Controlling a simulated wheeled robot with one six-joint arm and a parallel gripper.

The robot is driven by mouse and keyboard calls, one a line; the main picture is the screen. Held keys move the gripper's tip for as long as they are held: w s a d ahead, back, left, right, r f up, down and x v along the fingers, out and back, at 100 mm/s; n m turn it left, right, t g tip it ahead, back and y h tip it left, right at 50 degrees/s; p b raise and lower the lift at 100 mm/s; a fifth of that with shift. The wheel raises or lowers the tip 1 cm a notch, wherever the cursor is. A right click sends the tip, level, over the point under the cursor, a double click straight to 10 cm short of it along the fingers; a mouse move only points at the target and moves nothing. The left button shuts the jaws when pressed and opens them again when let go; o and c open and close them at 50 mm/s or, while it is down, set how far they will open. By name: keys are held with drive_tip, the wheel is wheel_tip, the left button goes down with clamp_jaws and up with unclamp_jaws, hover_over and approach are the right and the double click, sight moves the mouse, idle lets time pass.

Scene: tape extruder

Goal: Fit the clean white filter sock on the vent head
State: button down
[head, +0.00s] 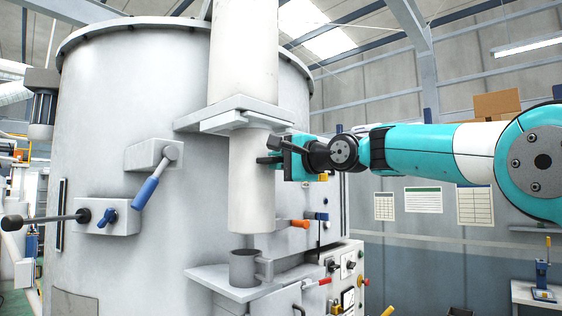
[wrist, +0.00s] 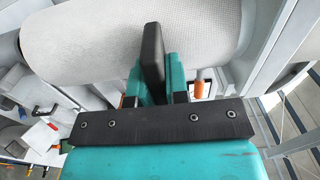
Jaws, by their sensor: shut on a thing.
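The white filter sock (head: 250,185) hangs upright as a long pale cylinder just below a grey plate on the big tank. My gripper (head: 270,159) is shut on it from the right, at its upper half. In the wrist view the sock (wrist: 95,45) shows a fine woven surface and runs across the top, with a black finger pad of my gripper (wrist: 153,60) against it. The sock's upper end meets or nearly meets the plate's underside. The vent head is not clearly seen, and I cannot tell whether it is inside the sock.
The grey plate (head: 232,114) and a wide pale pipe (head: 243,50) stand above the sock. A grey metal cup (head: 243,268) sits on a shelf (head: 208,274) below it. A blue-handled lever (head: 146,192) is on the tank's left. An orange handle (head: 298,224) is close right.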

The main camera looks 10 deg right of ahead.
drive_tip(key=shift+x, duration=0.95)
drive_tip(key=c, duration=1)
unclamp_jaws()
drive_tip(key=shift+c, duration=0.2)
drive_tip(key=b+v, duration=0.9)
drive_tip(key=v, duration=0.8)
drive_tip(key=shift+s, duration=0.2)
drive_tip(key=shift+d, duration=0.1)
